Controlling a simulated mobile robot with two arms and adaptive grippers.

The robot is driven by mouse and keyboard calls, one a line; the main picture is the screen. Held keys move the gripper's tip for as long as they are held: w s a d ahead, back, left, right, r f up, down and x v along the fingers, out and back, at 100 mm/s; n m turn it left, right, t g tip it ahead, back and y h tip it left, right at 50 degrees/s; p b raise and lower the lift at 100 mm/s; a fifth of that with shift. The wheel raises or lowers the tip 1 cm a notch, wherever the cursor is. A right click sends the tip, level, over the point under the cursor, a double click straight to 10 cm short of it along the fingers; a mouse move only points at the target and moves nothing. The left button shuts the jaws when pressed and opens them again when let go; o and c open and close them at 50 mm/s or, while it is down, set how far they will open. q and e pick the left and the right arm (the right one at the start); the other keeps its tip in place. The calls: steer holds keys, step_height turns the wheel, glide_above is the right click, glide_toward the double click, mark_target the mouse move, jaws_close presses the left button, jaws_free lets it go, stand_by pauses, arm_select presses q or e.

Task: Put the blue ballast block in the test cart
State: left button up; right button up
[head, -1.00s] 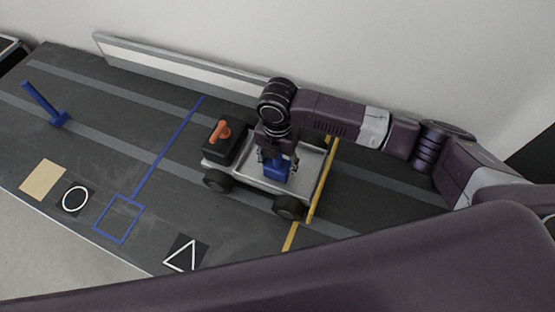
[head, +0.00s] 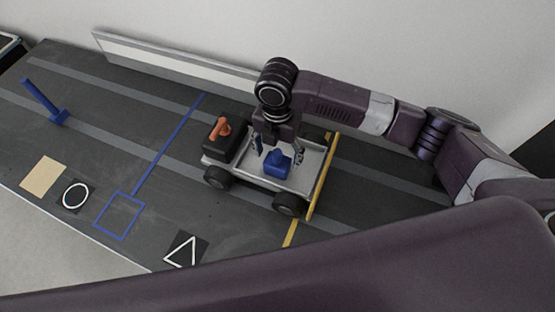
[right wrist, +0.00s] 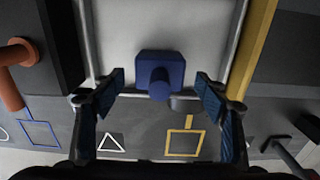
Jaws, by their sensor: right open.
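The blue ballast block (head: 277,167) sits in the grey open bed of the test cart (head: 297,183), near the bed's front side. In the right wrist view the block (right wrist: 150,66) rests on the bed floor (right wrist: 185,25) with its round knob towards the camera. My right gripper (head: 279,152) is above the cart bed with its fingers spread apart. In the right wrist view the right gripper (right wrist: 160,80) is open, with a gap between each finger and the block. My left gripper is not in view.
The cart carries a black box with an orange handle (head: 221,129) at its left end. A blue post (head: 42,102) stands at the far left. Floor markers include a blue square (head: 119,216) and a white triangle (head: 182,251).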

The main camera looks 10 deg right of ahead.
step_height(320, 180, up, 8)
steer(key=shift+r, duration=0.1)
stand_by(0.7)
